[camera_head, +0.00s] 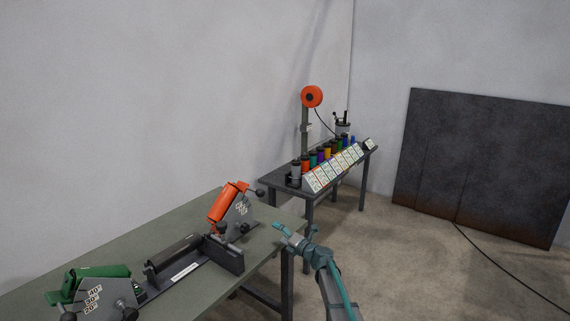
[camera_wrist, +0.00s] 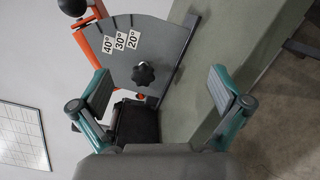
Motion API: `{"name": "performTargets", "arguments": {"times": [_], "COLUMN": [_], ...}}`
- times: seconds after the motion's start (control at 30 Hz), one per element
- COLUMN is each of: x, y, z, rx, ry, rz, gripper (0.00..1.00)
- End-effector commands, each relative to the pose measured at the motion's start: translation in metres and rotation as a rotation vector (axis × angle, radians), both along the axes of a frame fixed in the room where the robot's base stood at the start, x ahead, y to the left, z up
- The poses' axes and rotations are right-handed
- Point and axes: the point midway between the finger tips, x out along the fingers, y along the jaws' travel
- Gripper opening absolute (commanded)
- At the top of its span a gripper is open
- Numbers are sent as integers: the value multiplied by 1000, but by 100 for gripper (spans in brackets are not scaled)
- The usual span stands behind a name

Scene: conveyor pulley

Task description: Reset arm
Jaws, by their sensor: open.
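My gripper (camera_head: 281,232) is open and empty in the head view, at the right end of the green-grey table (camera_head: 200,282), with my arm reaching up from the bottom right. In the wrist view my gripper (camera_wrist: 158,95) shows two teal fingers with grey pads spread wide apart. Beyond them is a grey angle plate (camera_wrist: 150,55) with a black knob and labels 40°, 30° and 20°. An orange holder on this plate shows in the head view (camera_head: 227,202) just left of my gripper. The fingers appear apart from it.
A green angle holder (camera_head: 95,285) stands at the table's left, with a dark trough (camera_head: 190,260) between. A farther table (camera_head: 275,187) carries several coloured cylinders, label cards and an orange reel (camera_head: 312,96). A dark panel (camera_head: 480,165) leans on the wall. Open floor lies right.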

Motion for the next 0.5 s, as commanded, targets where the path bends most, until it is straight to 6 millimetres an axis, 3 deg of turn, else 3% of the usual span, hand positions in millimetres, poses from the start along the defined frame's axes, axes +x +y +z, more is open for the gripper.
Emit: {"name": "performTargets", "arguments": {"times": [0.27, 0.5], "x": [-82, -195], "y": [-5, -20], "z": [-107, -223], "rx": [-427, -875], "ry": [-166, -391], "rz": [142, 440], "gripper": [100, 100]}}
